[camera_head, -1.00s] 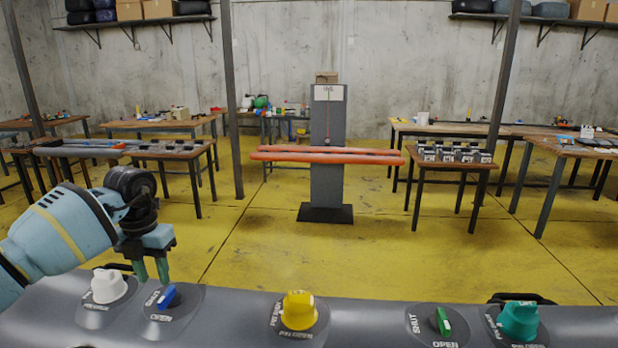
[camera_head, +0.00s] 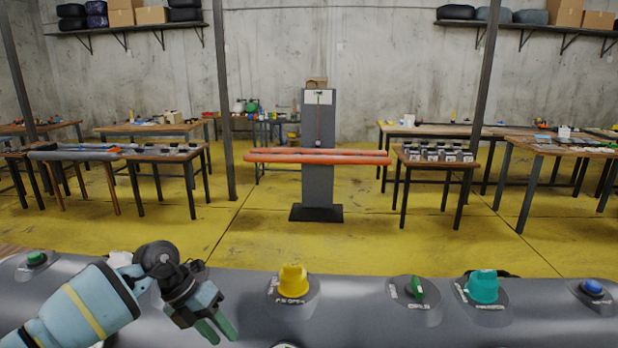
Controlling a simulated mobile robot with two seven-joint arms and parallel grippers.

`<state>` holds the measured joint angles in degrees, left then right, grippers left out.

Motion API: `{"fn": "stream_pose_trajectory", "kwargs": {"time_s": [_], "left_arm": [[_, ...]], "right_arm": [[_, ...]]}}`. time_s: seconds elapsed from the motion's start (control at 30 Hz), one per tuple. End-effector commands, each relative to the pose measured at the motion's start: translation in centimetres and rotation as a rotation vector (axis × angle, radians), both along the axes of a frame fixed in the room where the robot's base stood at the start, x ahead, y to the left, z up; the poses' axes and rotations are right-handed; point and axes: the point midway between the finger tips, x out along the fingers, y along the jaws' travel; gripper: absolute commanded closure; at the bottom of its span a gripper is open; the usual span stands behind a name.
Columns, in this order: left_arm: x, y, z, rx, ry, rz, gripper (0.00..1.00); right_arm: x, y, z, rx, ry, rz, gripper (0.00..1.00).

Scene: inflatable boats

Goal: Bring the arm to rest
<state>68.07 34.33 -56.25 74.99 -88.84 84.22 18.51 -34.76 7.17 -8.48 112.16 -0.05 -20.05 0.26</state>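My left arm comes in from the lower left, low over the grey tube of the boat (camera_head: 360,318). Its gripper (camera_head: 217,332) points down and to the right, with its two green fingers a little apart and nothing seen between them. A yellow valve knob (camera_head: 293,281) stands on the tube right of the gripper, apart from it. My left arm partly hides a white knob (camera_head: 120,258). The blue-handled valve beside it is hidden. My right gripper is not in view.
A green valve (camera_head: 418,287), a teal knob (camera_head: 482,287) and a blue one (camera_head: 592,287) sit along the tube to the right. A grey stand (camera_head: 318,180) with orange tubes (camera_head: 315,158) is beyond. The yellow floor (camera_head: 420,240) between is clear.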

Motion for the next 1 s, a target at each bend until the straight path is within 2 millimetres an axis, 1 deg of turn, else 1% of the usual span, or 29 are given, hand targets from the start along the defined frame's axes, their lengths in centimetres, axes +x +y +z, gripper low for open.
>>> {"fn": "stream_pose_trajectory", "kwargs": {"time_s": [0.03,0.1,0.2,0.3,0.43,0.5,0.57,0.63,0.73,0.87,0.97,1.0], "left_arm": [[-1.5,-2.7,-1.5,-0.108,0.025,-0.008,0.64],[-3.0,-6.1,-2.4,-0.261,0.049,0.004,0.64],[-5.1,-10.1,-2.9,-0.478,0.091,0.051,0.64],[-6.8,-13.1,-2.8,-0.684,0.141,0.136,0.64],[-8.4,-15.3,-2.4,-0.928,0.217,0.296,0.64],[-8.8,-15.7,-2.3,-1.044,0.260,0.405,0.64],[-9.1,-15.7,-2.5,-1.134,0.302,0.509,0.64],[-9.4,-15.2,-2.9,-1.227,0.349,0.643,0.64],[-9.7,-13.8,-4.2,-1.333,0.422,0.856,0.64],[-10.7,-11.0,-7.1,-1.421,0.520,1.159,0.64],[-12.2,-8.4,-10.3,-1.446,0.598,1.410,0.64],[-13.0,-7.4,-11.6,-1.447,0.631,1.513,0.64]], "right_arm": [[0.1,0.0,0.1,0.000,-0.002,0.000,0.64],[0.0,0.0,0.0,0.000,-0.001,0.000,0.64],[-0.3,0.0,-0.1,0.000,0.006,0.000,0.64],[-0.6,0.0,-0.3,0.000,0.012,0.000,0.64],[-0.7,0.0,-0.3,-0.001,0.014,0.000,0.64],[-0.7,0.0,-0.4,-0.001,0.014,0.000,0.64],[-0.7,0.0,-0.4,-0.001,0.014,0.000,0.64],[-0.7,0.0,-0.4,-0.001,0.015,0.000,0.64],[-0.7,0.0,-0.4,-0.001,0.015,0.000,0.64],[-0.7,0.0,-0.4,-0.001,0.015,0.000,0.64],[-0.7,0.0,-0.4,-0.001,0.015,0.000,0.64],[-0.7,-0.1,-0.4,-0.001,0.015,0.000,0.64]]}}
